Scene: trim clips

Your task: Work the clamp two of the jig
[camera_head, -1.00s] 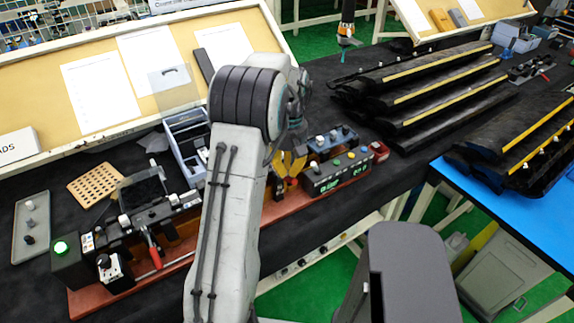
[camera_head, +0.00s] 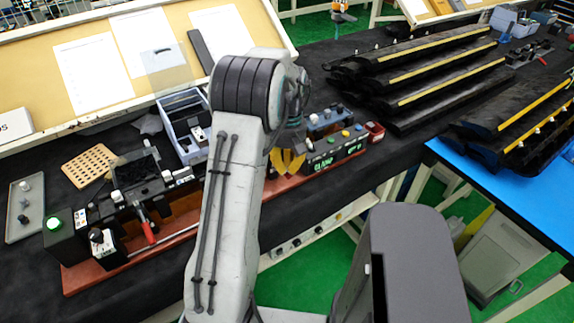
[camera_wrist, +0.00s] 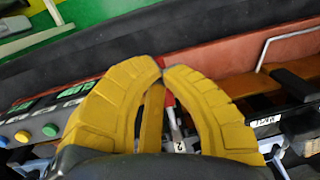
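The jig has a red-brown base (camera_head: 82,279) and lies across the dark bench. Its left end carries a black box with a lit green lamp (camera_head: 54,223) and a red-handled clamp (camera_head: 148,232). A second red-handled lever (camera_wrist: 169,99), marked 2, shows in the wrist view, partly hidden by my fingers. My gripper (camera_wrist: 162,67) has yellow fingers whose tips nearly meet over that lever. I cannot tell whether the handle is between them. In the head view my gripper (camera_head: 288,163) is over the jig's middle, mostly behind my arm. The display panel (camera_head: 323,163) is just right of it.
A blue-grey bin (camera_head: 172,112), a perforated wooden block (camera_head: 88,165) and a grey tray (camera_head: 25,208) lie behind and left of the jig. Dark trim strips with yellow edges (camera_head: 440,72) fill the right of the bench. A blue table (camera_head: 500,195) stands at right.

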